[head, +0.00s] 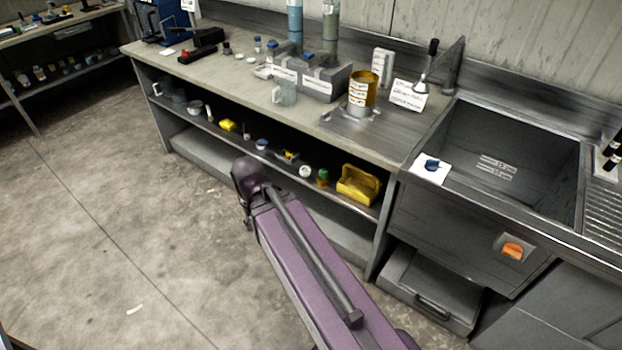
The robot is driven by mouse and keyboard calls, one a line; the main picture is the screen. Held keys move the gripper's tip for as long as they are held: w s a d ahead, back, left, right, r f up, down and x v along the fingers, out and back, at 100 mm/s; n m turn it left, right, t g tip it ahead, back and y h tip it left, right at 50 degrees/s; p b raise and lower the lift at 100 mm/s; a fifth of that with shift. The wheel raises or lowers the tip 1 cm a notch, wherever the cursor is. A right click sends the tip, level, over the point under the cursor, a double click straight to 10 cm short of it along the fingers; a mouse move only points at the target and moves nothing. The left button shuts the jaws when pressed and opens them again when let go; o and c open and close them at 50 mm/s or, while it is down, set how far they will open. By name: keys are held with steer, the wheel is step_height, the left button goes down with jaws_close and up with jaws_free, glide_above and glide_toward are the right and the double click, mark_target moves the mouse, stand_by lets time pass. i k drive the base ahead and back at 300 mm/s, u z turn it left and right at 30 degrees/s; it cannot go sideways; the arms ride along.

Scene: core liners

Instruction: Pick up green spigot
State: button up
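I cannot clearly pick out a green spigot. A small green item with an orange-brown top (323,178) stands on the shelf under the bench, left of a yellow open bin, but it is too small to identify. A tall grey-green cylinder (330,28) stands at the back of the bench, and its lower end meets a grey block. My purple arm reaches up from the bottom of the head view to in front of the shelf. I cannot see my gripper's fingers.
The bench (225,70) holds a yellow-brown can (362,90), a clear jug (284,92) and a grey block (318,84). The yellow bin (358,186) is on the shelf. A sink (510,160) is at right, with a blue knob (432,164) on its left edge.

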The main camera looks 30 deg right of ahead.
mark_target(324, 174)
steer(key=u, duration=0.2)
steer(key=k, duration=1.05)
steer(key=z, duration=1.2)
steer(key=i, duration=1.05)
steer(key=u, duration=0.05)
